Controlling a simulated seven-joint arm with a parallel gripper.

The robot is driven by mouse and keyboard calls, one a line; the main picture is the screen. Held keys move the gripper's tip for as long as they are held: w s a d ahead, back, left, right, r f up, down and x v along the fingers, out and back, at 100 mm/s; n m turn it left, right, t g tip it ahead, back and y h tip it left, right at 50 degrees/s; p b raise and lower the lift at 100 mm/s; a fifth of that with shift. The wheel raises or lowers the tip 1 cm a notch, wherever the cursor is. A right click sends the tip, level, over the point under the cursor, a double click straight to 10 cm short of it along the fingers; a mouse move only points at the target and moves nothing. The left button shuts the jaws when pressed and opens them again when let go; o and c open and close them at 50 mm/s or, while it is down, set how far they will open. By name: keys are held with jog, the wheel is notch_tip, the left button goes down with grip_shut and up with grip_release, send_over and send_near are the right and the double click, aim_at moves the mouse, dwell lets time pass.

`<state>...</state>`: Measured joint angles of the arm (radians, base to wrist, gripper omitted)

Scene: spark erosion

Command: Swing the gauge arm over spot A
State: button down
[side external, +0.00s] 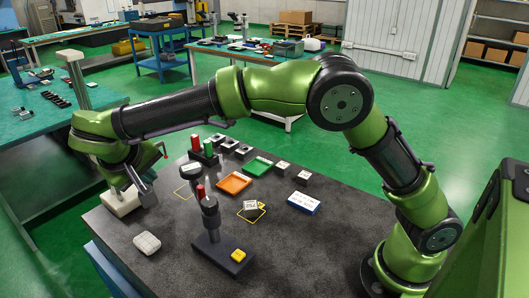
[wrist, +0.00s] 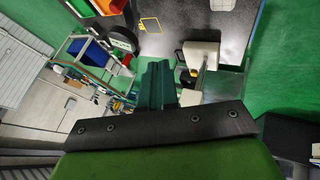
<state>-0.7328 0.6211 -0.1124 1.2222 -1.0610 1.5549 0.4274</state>
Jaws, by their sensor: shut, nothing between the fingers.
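In the side view a dark stand (side external: 212,222) rises from a black base with a yellow button. It has a red knob (side external: 201,190) and a dark round head (side external: 190,172), which looks like the gauge arm. In the wrist view a dark round head (wrist: 122,40) lies left of my fingers. A yellow outlined square (side external: 183,193) is empty beside the head; another yellow outline (side external: 263,214) has a small patterned plate (side external: 249,208) on it. I cannot read which is spot A. My gripper (side external: 147,194) is shut and empty at the table's left, apart from the stand.
A pale block-shaped base (side external: 122,203) stands close to my gripper. A white ribbed block (side external: 147,243) lies at the front left. Orange (side external: 235,184) and green (side external: 258,166) trays, a red-and-green pair of cylinders (side external: 196,145) and a blue-white box (side external: 304,203) occupy the table (side external: 330,240).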

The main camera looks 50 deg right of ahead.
aim_at(186, 172)
jog(key=w+d+f, duration=0.4)
jog(key=d+f, duration=0.4)
jog(key=shift+d, duration=0.25)
dwell(0.4)
jog(key=shift+s+d+m+g+h, duration=0.15)
jog(key=shift+d+m+g+h, duration=0.45)
jog(key=shift+d+m, duration=0.7)
jog(key=s+d+m+g, duration=0.7)
jog(key=d+m, duration=0.1)
jog(key=m, duration=0.2)
jog(key=shift+s+d+m, duration=0.15)
jog(key=shift+s+m, duration=0.05)
jog(key=shift+m, duration=0.2)
jog(key=shift+s, duration=0.1)
